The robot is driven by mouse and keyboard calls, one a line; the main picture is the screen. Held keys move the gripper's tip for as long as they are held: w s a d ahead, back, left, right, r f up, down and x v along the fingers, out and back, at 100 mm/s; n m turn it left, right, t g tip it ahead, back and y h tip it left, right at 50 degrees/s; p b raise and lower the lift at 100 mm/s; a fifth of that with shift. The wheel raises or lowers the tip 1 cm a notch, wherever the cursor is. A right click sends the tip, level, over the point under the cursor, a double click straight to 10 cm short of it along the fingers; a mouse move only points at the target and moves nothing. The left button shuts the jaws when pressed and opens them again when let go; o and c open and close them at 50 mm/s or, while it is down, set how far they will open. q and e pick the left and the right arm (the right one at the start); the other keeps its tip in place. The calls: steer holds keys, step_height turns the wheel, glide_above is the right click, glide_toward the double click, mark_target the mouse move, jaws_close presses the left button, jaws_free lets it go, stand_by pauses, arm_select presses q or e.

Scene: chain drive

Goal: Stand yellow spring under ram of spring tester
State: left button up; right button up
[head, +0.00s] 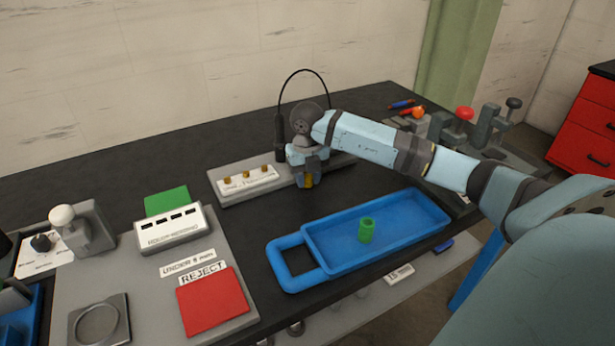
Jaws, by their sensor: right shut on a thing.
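My right gripper (308,178) points down over the table, in front of a grey base (232,198). It is shut on the yellow spring (308,182), of which only a small yellow part shows between the fingers. A grey device with a white ball knob (62,216) stands at the left; I cannot tell for certain whether it is the spring tester, and no ram is clearly visible. My left gripper is not in view.
A blue tray (291,281) holds an upright green spring (366,230). A red REJECT pad (212,302), a green pad (166,200) and a display box (172,230) lie left. Several small brass pieces sit on the grey base's white label. Red- and black-knobbed devices (463,114) stand back right.

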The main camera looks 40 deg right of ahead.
steer(key=shift+f, duration=0.1)
steer(key=o, duration=1)
